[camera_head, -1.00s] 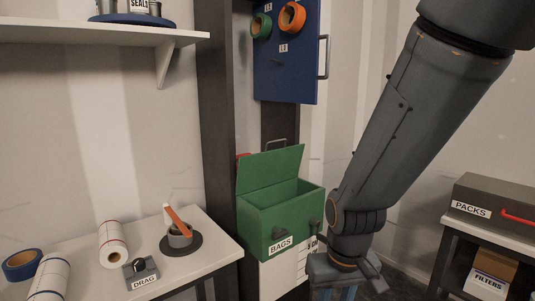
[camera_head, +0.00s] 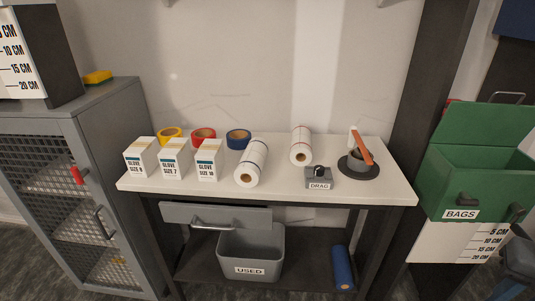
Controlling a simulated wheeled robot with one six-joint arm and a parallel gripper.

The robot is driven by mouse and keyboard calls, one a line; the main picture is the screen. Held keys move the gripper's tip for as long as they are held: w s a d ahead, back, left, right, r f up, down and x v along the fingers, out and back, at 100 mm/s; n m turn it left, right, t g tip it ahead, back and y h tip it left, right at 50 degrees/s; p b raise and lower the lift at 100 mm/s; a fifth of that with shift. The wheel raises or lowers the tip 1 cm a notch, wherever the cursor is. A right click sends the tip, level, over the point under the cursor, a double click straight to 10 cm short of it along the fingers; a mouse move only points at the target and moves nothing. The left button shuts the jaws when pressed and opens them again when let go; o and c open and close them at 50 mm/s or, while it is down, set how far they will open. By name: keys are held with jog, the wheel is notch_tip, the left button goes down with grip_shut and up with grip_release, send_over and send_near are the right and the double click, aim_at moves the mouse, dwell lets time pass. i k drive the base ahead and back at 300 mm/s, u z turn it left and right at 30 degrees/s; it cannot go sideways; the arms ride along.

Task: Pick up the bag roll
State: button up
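Two white rolls lie on the white bench top. One with dark blue lines (camera_head: 251,162) lies in the middle, and one with red lines (camera_head: 301,146) lies to its right. None carries a readable label, so I cannot tell which is the bag roll. My gripper (camera_head: 514,284) shows only in part at the lower right edge, well away from the rolls. Its fingers cannot be made out.
Glove boxes (camera_head: 208,161) and tape rolls (camera_head: 239,139) stand left of the rolls. A USED bin (camera_head: 251,251) is below. An open green BAGS box (camera_head: 480,174) is right of the post.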

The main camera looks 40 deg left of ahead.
aim_at(247, 173)
jog(key=u, duration=1.35)
jog(key=k, duration=0.45)
jog(key=u, duration=0.6)
jog(key=i, duration=1.25)
jog(key=z, duration=0.65)
jog(key=i, duration=0.55)
jog(key=z, duration=0.7)
